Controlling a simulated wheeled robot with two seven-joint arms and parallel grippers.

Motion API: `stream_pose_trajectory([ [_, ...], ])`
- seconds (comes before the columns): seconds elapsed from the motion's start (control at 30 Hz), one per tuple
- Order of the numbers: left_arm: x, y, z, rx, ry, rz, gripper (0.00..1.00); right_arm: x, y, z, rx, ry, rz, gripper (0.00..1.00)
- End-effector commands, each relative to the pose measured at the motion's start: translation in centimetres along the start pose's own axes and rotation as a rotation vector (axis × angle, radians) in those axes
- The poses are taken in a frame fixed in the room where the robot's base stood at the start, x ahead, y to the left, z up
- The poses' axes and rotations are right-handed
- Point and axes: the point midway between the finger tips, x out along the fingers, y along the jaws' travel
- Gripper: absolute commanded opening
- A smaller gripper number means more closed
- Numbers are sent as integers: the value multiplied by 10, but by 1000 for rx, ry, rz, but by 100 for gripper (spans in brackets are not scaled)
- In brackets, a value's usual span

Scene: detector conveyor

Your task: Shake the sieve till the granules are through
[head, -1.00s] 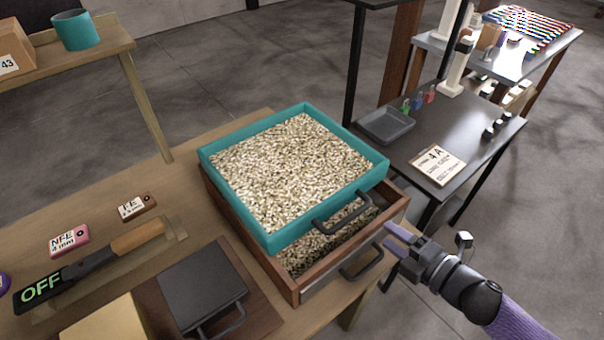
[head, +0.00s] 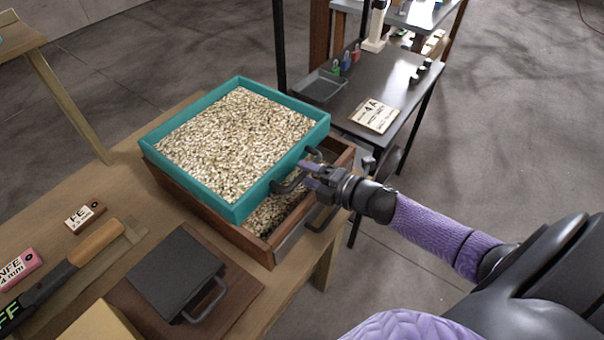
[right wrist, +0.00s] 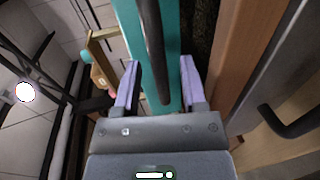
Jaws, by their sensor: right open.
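The sieve (head: 236,209) is a teal square frame full of pale granules (head: 235,140). It sits on top of a wooden box (head: 262,250), which also holds granules below it. The sieve has a dark handle (head: 293,176) on its near right side. My right gripper (head: 307,172) is open at this handle. In the right wrist view the handle (right wrist: 152,50) runs between the two purple fingers (right wrist: 160,85), with the teal wall behind it. I cannot tell whether a finger touches it. My left gripper is not in view.
A dark plate with a handle (head: 175,272) lies on the bench at the front. A wood-handled tool (head: 95,243) and small labelled blocks lie to the left. A dark side table (head: 385,85) with a grey tray (head: 320,87) and card stands behind right. The floor at right is open.

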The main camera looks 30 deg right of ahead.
Motion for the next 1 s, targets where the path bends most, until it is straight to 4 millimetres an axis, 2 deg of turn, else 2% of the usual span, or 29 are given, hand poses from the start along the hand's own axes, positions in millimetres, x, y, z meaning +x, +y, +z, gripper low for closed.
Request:
stream_pose_trajectory([
  [0.13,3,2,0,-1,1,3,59,12,0,0,-2,1,0,54],
  [0.4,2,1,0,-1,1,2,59,14,0,0,-2,1,-1,54],
  [0.47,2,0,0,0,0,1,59,14,0,0,-2,1,-1,43],
  [0.67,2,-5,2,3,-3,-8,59,14,0,0,-2,1,-1,1],
  [1.0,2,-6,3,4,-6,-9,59,14,0,0,-2,1,-1,0],
])
